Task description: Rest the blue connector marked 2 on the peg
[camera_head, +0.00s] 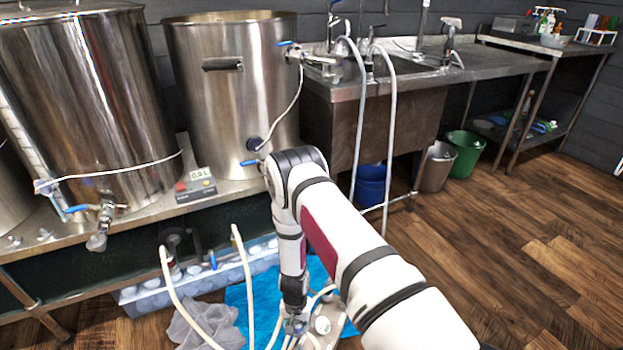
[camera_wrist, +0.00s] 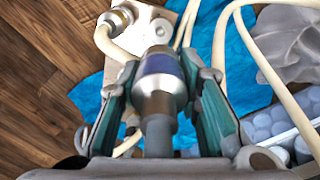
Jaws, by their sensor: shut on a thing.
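My gripper (camera_head: 294,312) reaches down low in front of the steel bench. In the wrist view my gripper (camera_wrist: 165,72) is shut on a metal connector with a blue band (camera_wrist: 160,64), one finger on each side of it. No number is readable on the connector. Beyond it is a pale plate (camera_wrist: 143,38) with a round whitish knob, perhaps the peg; I cannot tell for sure. Another metal connector (camera_wrist: 119,17) with a pale hose sits at the plate's upper left. The held connector's far end and the surface under it are hidden.
Pale hoses (camera_head: 248,285) loop around the gripper. A blue cloth (camera_head: 262,300), a grey crumpled cloth (camera_head: 205,325) and a pale crate of round items (camera_head: 150,298) lie left of it. Steel kettles (camera_head: 232,90) stand on the bench.

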